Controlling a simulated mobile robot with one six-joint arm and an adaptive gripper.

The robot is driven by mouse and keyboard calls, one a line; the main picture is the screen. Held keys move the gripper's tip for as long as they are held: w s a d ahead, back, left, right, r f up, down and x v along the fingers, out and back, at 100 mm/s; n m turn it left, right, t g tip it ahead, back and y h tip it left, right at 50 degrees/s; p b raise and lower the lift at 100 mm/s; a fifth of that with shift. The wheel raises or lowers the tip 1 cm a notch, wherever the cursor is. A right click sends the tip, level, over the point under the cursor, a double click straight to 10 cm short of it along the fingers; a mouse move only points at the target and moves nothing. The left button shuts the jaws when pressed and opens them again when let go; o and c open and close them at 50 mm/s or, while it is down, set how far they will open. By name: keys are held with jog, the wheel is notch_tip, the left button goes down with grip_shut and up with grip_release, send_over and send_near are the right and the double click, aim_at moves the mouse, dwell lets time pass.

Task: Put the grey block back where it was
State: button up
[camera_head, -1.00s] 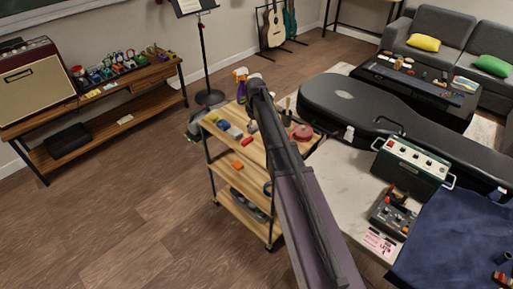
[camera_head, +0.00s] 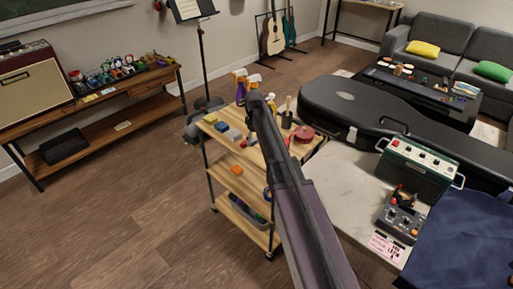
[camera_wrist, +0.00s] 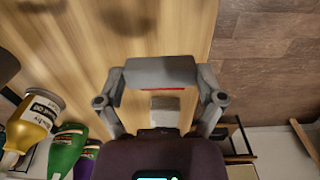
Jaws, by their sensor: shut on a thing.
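In the wrist view, my gripper (camera_wrist: 162,82) is shut on a grey block (camera_wrist: 160,70), which spans the space between its two fingers. A thin red strip shows just below the block's edge. The block is over the wooden trolley top, which also shows in the head view (camera_head: 222,146); its exact height above the wood is unclear. In the head view, my own arm hides the gripper and the held block.
Spray bottles (camera_head: 240,85) stand at the trolley's back; yellow and green bottles (camera_wrist: 65,150) are close at the wrist view's lower left. A red round item (camera_head: 303,134) lies right of my arm. An orange block (camera_head: 237,169) is on the shelf below. Floor lies left of the trolley.

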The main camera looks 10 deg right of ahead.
aim_at(255, 150)
jog(key=shift+f+b, duration=1.9)
jog(key=shift+f, duration=0.1)
jog(key=o, duration=0.7)
notch_tip(255, 150, up, 12)
jog(key=p, duration=1.2)
jog(key=s+m, duration=0.2)
jog(key=s, duration=0.7)
jog(key=s+m, duration=0.2)
jog(key=s, duration=0.8)
jog(key=s+m, duration=0.3)
jog(key=s, duration=0.7)
jog(key=shift+s+d, duration=0.1)
jog(key=shift+d, duration=0.15)
